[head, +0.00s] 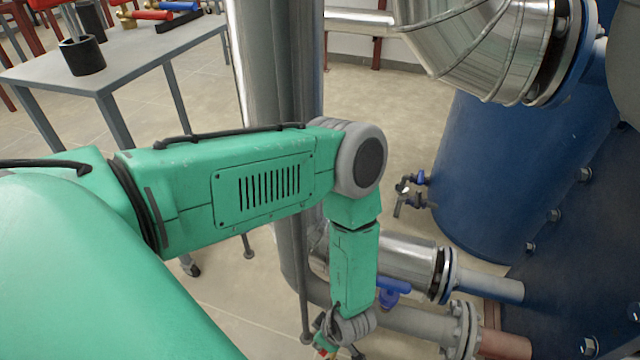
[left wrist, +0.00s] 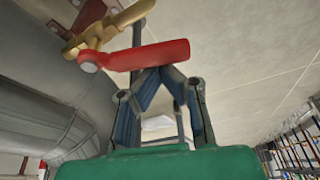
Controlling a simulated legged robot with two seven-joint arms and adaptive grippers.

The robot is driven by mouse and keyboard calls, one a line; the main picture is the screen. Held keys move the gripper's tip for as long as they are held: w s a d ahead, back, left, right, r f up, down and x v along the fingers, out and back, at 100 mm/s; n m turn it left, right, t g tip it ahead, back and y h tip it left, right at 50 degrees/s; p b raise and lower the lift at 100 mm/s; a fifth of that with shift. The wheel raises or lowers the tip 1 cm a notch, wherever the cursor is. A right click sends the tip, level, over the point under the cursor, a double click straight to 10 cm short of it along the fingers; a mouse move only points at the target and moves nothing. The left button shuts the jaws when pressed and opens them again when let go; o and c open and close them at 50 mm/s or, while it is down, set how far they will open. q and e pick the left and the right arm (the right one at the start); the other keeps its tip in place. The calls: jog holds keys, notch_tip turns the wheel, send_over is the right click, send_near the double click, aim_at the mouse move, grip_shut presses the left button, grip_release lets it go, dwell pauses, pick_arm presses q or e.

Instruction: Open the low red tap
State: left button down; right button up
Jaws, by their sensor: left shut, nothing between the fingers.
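The low red tap shows in the left wrist view, with a brass body (left wrist: 105,28) and a red lever handle (left wrist: 145,56) lying across the picture. My left gripper (left wrist: 160,74) is shut and empty, its fingertips close together at the handle's near edge. I cannot tell whether they touch it. In the head view my left arm reaches down beside the pipes, and a bit of red (head: 321,351) shows by the wrist at the bottom edge. The fingertips are hidden there. My right gripper is in neither view.
A pipe with a blue tap handle (head: 392,288) runs right of my left wrist. A vertical grey pipe (head: 290,70) stands behind my arm. A blue tank (head: 480,170) with a small blue tap (head: 420,178) is at right. A table (head: 130,55) stands at upper left.

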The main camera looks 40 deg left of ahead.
pick_arm(q)
jog(key=shift+d+n+g, duration=0.3)
jog(key=shift+d+n, duration=0.5)
jog(key=shift+n, duration=0.1)
jog(key=shift+d, duration=0.15)
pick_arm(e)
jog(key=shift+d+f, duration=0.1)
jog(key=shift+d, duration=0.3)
pick_arm(q)
jog(key=shift+d, duration=0.15)
